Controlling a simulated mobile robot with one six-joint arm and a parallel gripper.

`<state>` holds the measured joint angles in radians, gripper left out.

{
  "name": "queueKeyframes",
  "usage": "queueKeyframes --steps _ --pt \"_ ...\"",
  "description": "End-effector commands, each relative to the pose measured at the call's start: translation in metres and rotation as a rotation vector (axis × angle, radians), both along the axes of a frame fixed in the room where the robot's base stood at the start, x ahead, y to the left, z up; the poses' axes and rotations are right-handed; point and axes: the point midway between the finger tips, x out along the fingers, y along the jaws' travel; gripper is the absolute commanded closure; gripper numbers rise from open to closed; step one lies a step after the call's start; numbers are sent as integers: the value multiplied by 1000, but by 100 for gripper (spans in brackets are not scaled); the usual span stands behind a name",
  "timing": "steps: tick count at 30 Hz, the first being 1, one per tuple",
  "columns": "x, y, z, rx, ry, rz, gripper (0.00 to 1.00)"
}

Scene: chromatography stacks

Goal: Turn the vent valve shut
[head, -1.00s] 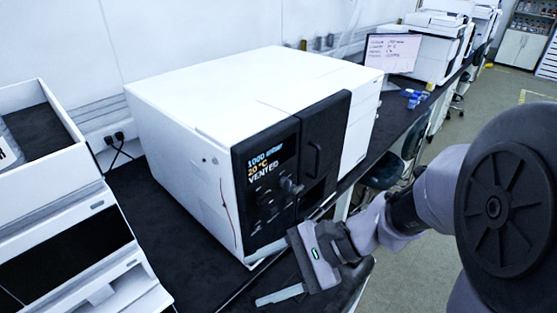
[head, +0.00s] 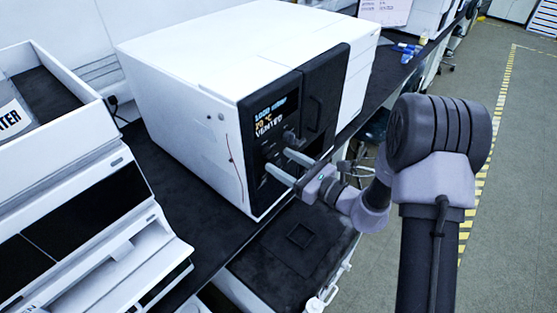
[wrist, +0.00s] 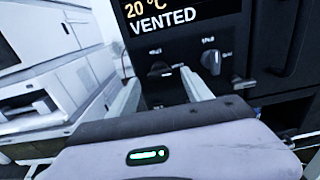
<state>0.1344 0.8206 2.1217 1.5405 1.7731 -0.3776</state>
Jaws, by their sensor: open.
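The white instrument (head: 190,110) has a black front panel with a lit display (head: 276,112) reading 1000 mbar, 20 °C, VENTED; the last two lines show in the wrist view (wrist: 160,14). A dark knob (wrist: 211,61) sits below the display, with small labels on both sides; I cannot tell which valve it is. My gripper (head: 278,160) is open and empty, its two pale fingers pointing at the panel. In the wrist view my gripper (wrist: 160,82) has its right finger just below and left of this knob. Contact is unclear.
A white machine with an open top tray (head: 50,90) stands at the left. Blue items (head: 408,48) and a monitor (head: 385,10) are further along the bench. A dark pad (head: 300,240) lies below and in front of the instrument. Floor on the right is clear.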

Motion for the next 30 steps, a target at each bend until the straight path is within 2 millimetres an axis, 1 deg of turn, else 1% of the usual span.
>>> queueKeyframes --steps 1,3,6,13,17,18,20,21,22,30 --pt "5 6 0 0 -1 2 42" --pt "9 12 0 -1 -1 1 42" --pt "13 16 0 1 1 0 42" --pt "13 17 0 0 0 0 42" --pt "13 17 0 0 0 0 67" --pt "13 17 0 0 0 0 75" --pt "13 17 0 0 0 0 87" --pt "13 17 0 0 0 0 95" --pt "13 17 0 0 0 0 100" --pt "13 17 -2 -19 -22 1 100"
